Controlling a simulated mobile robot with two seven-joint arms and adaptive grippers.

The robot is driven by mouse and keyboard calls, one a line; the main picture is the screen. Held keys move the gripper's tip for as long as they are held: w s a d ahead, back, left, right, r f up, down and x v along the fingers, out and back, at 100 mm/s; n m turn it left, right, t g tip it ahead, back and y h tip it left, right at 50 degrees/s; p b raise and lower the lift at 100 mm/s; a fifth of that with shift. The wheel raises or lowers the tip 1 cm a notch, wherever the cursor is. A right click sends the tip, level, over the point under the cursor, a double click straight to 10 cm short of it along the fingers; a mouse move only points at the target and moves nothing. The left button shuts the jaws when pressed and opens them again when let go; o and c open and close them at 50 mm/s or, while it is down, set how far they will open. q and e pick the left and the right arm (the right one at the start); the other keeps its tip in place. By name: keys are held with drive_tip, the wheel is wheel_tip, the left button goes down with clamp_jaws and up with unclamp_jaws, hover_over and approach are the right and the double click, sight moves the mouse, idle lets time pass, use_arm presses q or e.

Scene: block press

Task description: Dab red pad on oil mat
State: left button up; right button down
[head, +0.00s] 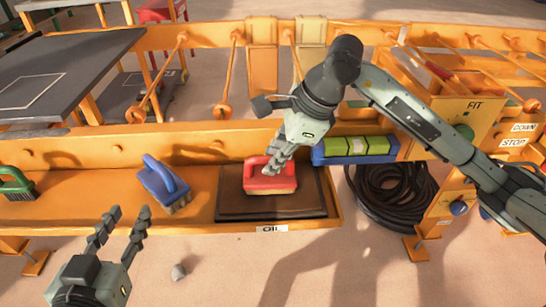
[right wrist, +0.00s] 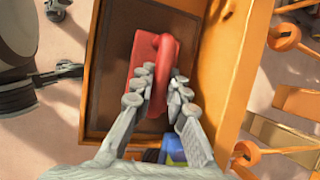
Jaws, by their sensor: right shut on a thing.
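The red pad (head: 271,184) has a red back with a loop handle and a pale underside. It sits over the dark brown oil mat (head: 232,206), which lies at the right end of the orange shelf above a label reading OIL. I cannot tell whether the pad presses on the mat or hovers just above it. My right gripper (head: 276,160) is shut on the pad's handle. In the right wrist view the fingers (right wrist: 162,92) stand on both sides of the red handle (right wrist: 161,70). My left gripper (head: 124,222) is open and empty, in front of the shelf.
A blue brush (head: 160,182) and a green brush (head: 14,184) stand on the shelf to the left. A blue tray with green blocks (head: 357,148) is right of the mat. A coiled black hose (head: 395,195) lies below it. A control panel (head: 470,110) stands at right.

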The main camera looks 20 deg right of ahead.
drive_tip(key=shift+r+p, duration=2.1)
drive_tip(key=shift+r, duration=1.4)
